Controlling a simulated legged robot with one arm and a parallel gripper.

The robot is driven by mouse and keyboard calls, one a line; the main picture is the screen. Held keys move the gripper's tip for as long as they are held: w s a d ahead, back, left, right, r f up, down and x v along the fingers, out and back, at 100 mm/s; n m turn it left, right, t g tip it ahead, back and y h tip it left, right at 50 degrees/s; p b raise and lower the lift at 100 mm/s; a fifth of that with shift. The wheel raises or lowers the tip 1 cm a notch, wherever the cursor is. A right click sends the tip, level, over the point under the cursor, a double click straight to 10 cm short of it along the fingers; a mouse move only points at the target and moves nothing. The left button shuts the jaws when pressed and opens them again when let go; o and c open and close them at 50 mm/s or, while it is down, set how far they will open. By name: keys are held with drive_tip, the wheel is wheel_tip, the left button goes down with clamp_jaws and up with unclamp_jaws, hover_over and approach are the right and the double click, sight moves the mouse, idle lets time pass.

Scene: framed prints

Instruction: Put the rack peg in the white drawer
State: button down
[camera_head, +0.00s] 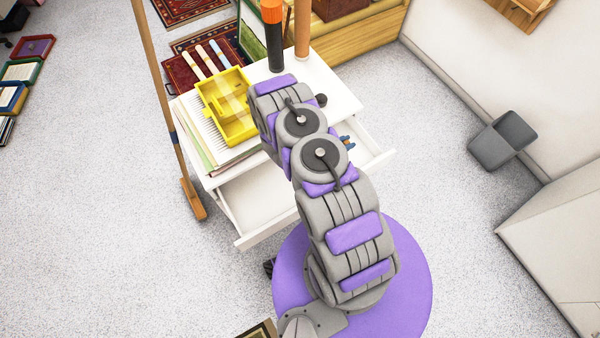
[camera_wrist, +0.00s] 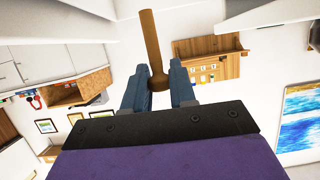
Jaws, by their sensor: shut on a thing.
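The white drawer (camera_head: 258,200) is pulled open at the front of a white cabinet in the head view. My arm crosses over it and hides its middle. In the wrist view my gripper (camera_wrist: 158,88) has its blue fingers on either side of the lower end of a brown wooden rack peg (camera_wrist: 152,40) and is shut on it. The peg has a thicker round end between the fingers and a straight shaft pointing up in the picture. In the head view the gripper and peg are mostly hidden behind the arm; I cannot tell their height over the drawer.
A yellow tray (camera_head: 224,105) and stacked papers (camera_head: 208,135) lie on the cabinet top. A dark orange-topped cylinder (camera_head: 275,45) and a wooden cylinder (camera_head: 302,30) stand at its back. A broom (camera_head: 168,100) leans on the left. A grey bin (camera_head: 502,140) stands right.

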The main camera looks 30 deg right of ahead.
drive_tip(key=shift+s+d+f, duration=0.1)
drive_tip(key=shift+s, duration=0.25)
drive_tip(key=shift+d+f, duration=0.15)
drive_tip(key=shift+d, duration=0.1)
drive_tip(key=f+b, duration=0.1)
drive_tip(key=f, duration=0.5)
drive_tip(key=f+b, duration=0.1)
drive_tip(key=f, duration=0.3)
drive_tip(key=shift+d+b, duration=0.25)
drive_tip(key=shift+b, duration=0.1)
drive_tip(key=shift+d, duration=0.25)
drive_tip(key=c, duration=1.3)
unclamp_jaws()
drive_tip(key=shift+a, duration=0.15)
drive_tip(key=shift+c, duration=0.2)
drive_tip(key=o, duration=0.4)
drive_tip(key=shift+a, duration=0.3)
drive_tip(key=shift+d, duration=0.15)
